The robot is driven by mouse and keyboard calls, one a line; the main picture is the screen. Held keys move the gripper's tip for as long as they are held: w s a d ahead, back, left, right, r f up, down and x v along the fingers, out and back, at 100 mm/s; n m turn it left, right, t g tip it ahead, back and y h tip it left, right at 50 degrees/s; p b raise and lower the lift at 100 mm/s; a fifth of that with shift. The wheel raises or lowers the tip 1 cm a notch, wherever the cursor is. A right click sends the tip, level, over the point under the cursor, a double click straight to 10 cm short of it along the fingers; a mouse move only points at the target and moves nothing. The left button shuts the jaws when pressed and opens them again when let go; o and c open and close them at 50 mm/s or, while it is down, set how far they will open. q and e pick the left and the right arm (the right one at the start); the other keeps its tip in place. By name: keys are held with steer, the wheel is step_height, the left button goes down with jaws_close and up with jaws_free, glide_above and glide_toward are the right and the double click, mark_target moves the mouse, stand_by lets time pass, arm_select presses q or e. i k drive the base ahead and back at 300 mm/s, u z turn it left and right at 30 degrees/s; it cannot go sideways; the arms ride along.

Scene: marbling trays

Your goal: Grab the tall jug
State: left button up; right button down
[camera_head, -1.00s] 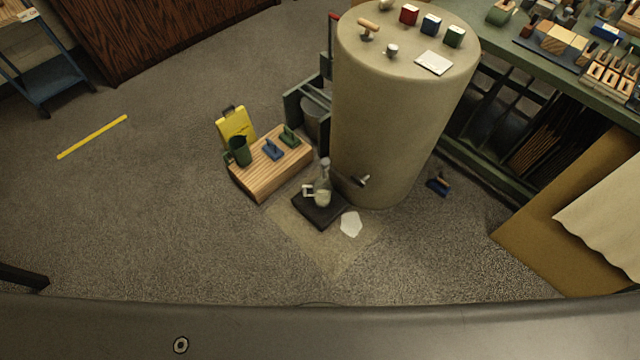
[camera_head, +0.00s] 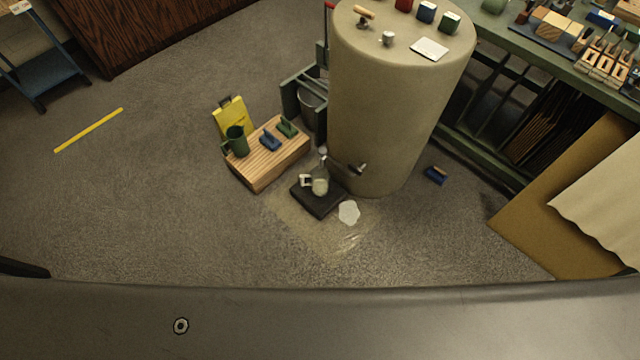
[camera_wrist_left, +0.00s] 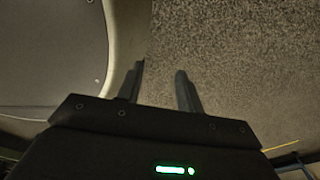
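A dark green jug (camera_head: 236,141) with a side handle stands upright on the left end of a slatted wooden crate (camera_head: 262,176) in the head view. A clear, narrow-necked vessel (camera_head: 320,183) with a pale handle-like part stands on a black square pad (camera_head: 317,204) by the big drum's tap. I cannot tell for certain which is the tall jug; the green one is jug-shaped. In the left wrist view my left gripper (camera_wrist_left: 160,78) is open and empty, with bare carpet beyond its fingers. Neither vessel shows there. My right gripper is not in view.
A large beige drum (camera_head: 388,120) with a tap (camera_head: 357,169) stands behind the pad. Blue (camera_head: 270,141) and green (camera_head: 287,127) handled tools lie on the crate, with a yellow sign (camera_head: 231,113) behind. A white patch (camera_head: 349,212) lies on the floor.

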mark_target(319, 183)
steer(key=z, duration=2.6)
steer(key=i, duration=1.9)
steer(key=u, duration=2.9)
